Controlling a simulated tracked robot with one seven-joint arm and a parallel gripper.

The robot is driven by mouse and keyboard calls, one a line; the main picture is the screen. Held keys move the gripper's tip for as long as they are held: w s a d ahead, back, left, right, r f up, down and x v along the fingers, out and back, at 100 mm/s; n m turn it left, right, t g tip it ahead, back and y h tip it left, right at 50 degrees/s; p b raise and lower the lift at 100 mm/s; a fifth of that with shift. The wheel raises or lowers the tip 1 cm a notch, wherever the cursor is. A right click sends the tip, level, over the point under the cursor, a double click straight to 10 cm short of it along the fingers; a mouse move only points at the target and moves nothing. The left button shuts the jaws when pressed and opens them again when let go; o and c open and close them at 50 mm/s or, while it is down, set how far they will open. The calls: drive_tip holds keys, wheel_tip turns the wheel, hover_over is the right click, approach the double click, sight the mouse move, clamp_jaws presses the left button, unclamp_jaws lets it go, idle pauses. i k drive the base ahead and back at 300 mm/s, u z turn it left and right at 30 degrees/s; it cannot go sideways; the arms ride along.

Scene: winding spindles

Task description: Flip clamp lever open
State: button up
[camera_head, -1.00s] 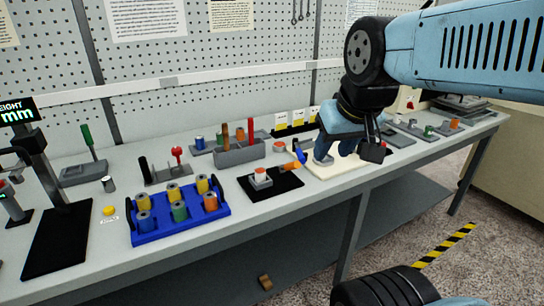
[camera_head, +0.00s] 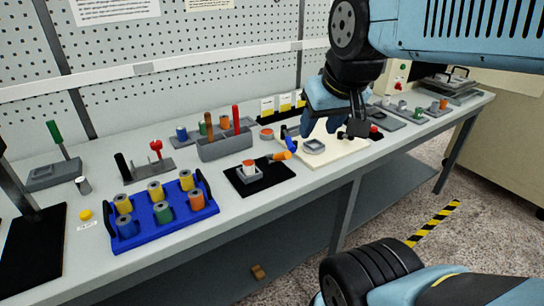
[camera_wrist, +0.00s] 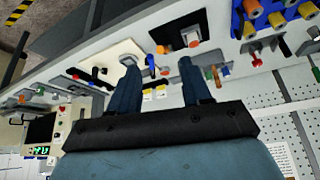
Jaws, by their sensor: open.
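A cream board (camera_head: 335,151) lies on the bench and carries a grey square holder (camera_head: 314,146). A small dark part with a red end (camera_head: 374,129) sits by its right side; the wrist view shows a black bar with a red tip (camera_wrist: 76,76) there. This may be the clamp lever, but its position is not clear. My gripper (camera_head: 345,128) is over the board, empty, and hides part of it. In the wrist view its two blue fingers (camera_wrist: 158,65) are spread apart, with bench surface visible between them. I cannot tell whether either finger touches anything.
A blue spool tray (camera_head: 160,237) and grey tool box (camera_head: 224,145) stand further left. Bench front is mostly clear.

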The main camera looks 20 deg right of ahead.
sight(271, 158)
drive_tip(key=z, duration=0.75)
drive_tip(key=k, duration=1.4)
drive_tip(key=u, duration=1.05)
drive_tip(key=i, duration=1)
drive_tip(key=u, duration=0.05)
